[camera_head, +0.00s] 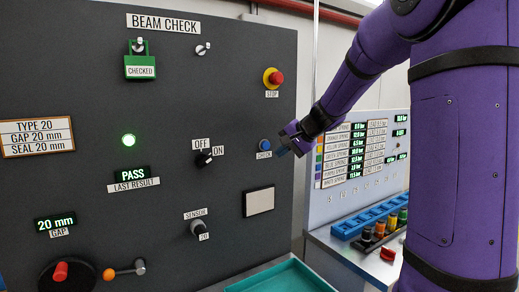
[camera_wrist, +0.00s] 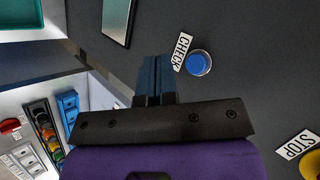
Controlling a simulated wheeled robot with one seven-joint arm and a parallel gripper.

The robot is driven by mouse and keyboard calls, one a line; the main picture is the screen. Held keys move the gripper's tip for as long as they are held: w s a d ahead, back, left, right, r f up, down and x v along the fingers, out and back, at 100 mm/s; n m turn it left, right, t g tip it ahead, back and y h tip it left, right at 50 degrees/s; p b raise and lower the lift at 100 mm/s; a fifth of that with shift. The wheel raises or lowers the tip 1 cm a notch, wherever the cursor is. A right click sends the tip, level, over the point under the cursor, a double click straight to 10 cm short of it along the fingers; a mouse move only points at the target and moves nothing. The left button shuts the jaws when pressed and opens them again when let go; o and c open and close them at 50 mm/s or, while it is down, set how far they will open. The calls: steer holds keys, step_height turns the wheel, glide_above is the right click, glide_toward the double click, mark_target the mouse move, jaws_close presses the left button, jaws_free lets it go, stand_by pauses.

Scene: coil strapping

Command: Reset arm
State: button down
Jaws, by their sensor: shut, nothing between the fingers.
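My arm (camera_head: 345,92) is purple with black bands and reaches from the upper right toward the dark panel. My gripper (camera_head: 280,152) is shut and empty, just right of the blue CHECK button (camera_head: 265,144) in the head view. In the wrist view my gripper's fingers (camera_wrist: 154,62) lie together beside the CHECK label. The blue button (camera_wrist: 198,63) is clear of the fingers there, with a visible gap.
The dark BEAM CHECK panel (camera_head: 90,105) carries a lit green lamp (camera_head: 128,140), a PASS display (camera_head: 129,171), an OFF/ON knob (camera_head: 204,158) and a red STOP button (camera_head: 275,77). A teal tray (camera_head: 285,277) lies below. A blue rack (camera_head: 365,222) stands right.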

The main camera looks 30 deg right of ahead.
steer(key=s+a+r+n+g, duration=0.25)
steer(key=s+a+n, duration=0.25)
steer(key=s+a, duration=0.85)
steer(key=s+f+n+h, duration=0.2)
steer(key=s, duration=0.7)
steer(key=s+a+f+n+g+h, duration=0.1)
steer(key=s+f+n+h, duration=0.1)
steer(key=s, duration=0.7)
steer(key=shift+s+a+f+n, duration=0.15)
steer(key=shift+s+a+n, duration=0.15)
steer(key=shift+n, duration=0.5)
